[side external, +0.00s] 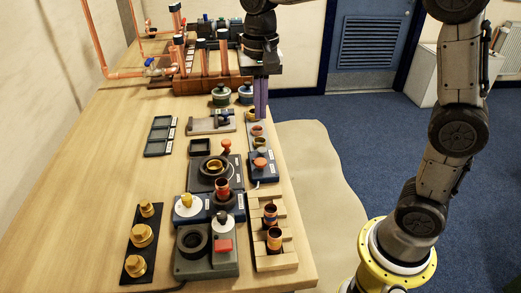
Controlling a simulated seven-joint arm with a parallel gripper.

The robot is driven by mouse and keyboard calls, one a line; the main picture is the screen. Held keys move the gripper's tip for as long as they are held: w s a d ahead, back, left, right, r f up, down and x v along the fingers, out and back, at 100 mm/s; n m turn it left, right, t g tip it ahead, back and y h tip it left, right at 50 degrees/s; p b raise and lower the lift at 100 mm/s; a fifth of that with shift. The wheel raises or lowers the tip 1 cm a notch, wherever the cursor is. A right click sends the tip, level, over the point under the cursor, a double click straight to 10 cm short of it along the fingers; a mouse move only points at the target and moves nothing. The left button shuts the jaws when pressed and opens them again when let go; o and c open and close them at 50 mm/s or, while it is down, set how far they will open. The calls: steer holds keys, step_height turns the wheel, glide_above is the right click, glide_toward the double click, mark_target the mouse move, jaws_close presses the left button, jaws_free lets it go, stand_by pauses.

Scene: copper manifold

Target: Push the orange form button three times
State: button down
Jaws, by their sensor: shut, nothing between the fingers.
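My gripper (261,116) points down with its purple fingers together and nothing between them. It is over the far right part of the bench, near a small brass ring piece. An orange round-topped button (260,162) stands on a narrow blue-sided block at the right edge of the bench. It is nearer the camera than my gripper, and the fingertips are apart from it. A second orange knob (226,146) stands at the back of a dark fixture to its left. I see no readable label telling which is the form button.
A dark fixture with a ring (214,168) lies left of the orange button. A wooden rack with copper fittings (273,262) and a grey block with a red button (223,246) are nearer. Copper pipework (205,62) stands behind. The bench's left side is mostly clear.

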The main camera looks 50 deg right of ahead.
mark_target(261, 161)
step_height(261, 161, down, 12)
steer(key=shift+f, duration=0.25)
stand_by(0.4)
steer(key=shift+f, duration=1.05)
steer(key=shift+s, duration=0.1)
steer(key=shift+r, duration=0.1)
step_height(261, 161, up, 14)
steer(key=shift+r, duration=0.1)
steer(key=shift+r, duration=0.9)
